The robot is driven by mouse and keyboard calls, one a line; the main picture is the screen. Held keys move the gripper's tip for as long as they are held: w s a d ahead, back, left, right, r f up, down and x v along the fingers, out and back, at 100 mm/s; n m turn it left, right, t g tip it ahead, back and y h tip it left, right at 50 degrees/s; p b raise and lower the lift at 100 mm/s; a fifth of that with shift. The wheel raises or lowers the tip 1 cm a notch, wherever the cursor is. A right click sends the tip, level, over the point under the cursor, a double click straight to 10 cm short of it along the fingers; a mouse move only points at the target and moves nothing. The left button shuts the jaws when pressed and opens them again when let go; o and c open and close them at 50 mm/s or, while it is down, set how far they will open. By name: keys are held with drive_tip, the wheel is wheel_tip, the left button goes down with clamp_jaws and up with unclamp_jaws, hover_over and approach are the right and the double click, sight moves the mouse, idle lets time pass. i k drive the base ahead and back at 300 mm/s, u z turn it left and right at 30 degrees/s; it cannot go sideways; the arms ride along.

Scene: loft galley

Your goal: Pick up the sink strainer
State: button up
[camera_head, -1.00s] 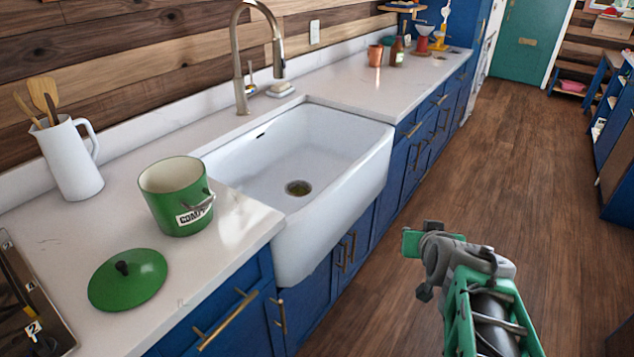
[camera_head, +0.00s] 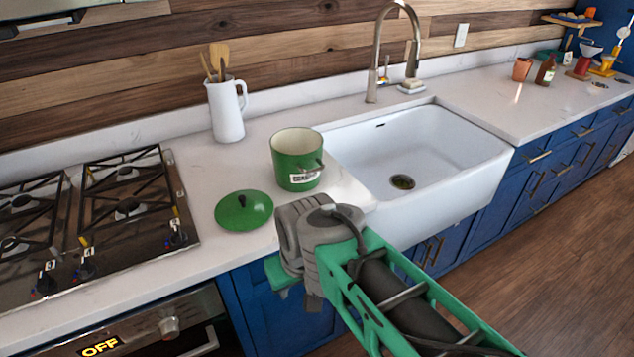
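The sink strainer (camera_head: 402,182) shows as a small dark round piece with a pale rim at the bottom of the white farmhouse sink (camera_head: 350,143). It sits at the drain, and I cannot tell it apart from the drain itself. My gripper (camera_head: 276,268) is in front of the counter, left of and nearer than the sink, close to the counter's front edge. It is well apart from the strainer. The wrist hides most of the fingers, so I cannot see whether they are open or shut.
A green compost pot (camera_head: 296,160) stands left of the sink, with its green lid (camera_head: 243,211) on the counter (camera_head: 190,190). A white utensil jug (camera_head: 226,110) is behind. A gas stove (camera_head: 100,215) is at left. A tall faucet (camera_head: 377,60) rises behind the sink. Open floor (camera_head: 570,270) lies right.

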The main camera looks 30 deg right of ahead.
sight(402, 181)
drive_tip(key=u, duration=3.5)
drive_tip(key=k, duration=2.95)
drive_tip(key=z, duration=0.7)
drive_tip(key=i, duration=0.5)
drive_tip(key=z, duration=0.15)
